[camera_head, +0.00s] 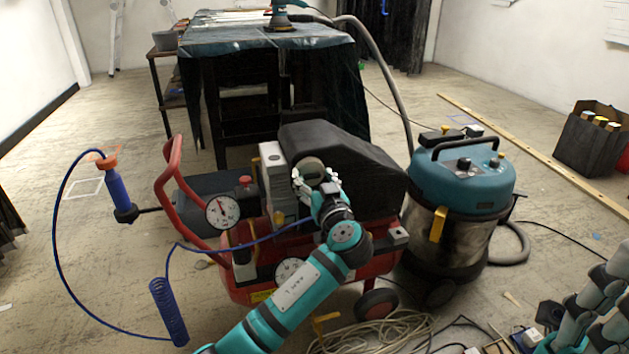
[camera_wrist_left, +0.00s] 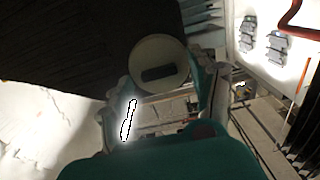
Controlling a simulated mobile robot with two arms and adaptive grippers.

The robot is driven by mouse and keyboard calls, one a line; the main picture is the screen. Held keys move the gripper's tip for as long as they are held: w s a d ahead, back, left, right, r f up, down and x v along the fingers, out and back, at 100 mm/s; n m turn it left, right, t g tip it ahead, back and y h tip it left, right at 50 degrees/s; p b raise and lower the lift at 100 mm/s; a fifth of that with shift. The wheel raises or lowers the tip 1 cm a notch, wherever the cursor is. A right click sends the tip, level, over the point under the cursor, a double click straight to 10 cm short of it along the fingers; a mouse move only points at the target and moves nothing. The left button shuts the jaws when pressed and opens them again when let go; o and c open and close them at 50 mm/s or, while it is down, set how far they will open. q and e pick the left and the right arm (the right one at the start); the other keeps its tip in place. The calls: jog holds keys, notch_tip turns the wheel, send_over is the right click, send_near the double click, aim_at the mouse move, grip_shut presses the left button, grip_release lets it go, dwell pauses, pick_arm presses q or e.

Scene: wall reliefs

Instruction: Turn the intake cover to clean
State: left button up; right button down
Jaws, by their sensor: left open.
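The intake cover (camera_wrist_left: 159,62) is a round pale disc with a dark slot across its face, seen in the wrist view. In the head view it is a round grey-brown piece (camera_head: 312,170) on the compressor (camera_head: 262,235), against the black housing. My left gripper (camera_head: 316,183) is at the cover, and its fingers partly hide it. In the wrist view the left gripper (camera_wrist_left: 165,84) is open, with one finger on each side of the disc. I cannot tell whether either finger touches it. No clean marking can be read.
A teal vacuum cleaner (camera_head: 462,200) stands close at the compressor's right. A blue coiled air hose (camera_head: 168,312) hangs at the left. A covered table (camera_head: 215,45) stands behind. Coiled rope (camera_head: 385,330) lies on the floor in front. Open floor lies to the left.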

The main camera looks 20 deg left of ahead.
pick_arm(q)
jog(key=shift+c, duration=0.2)
jog(key=c, duration=1.1)
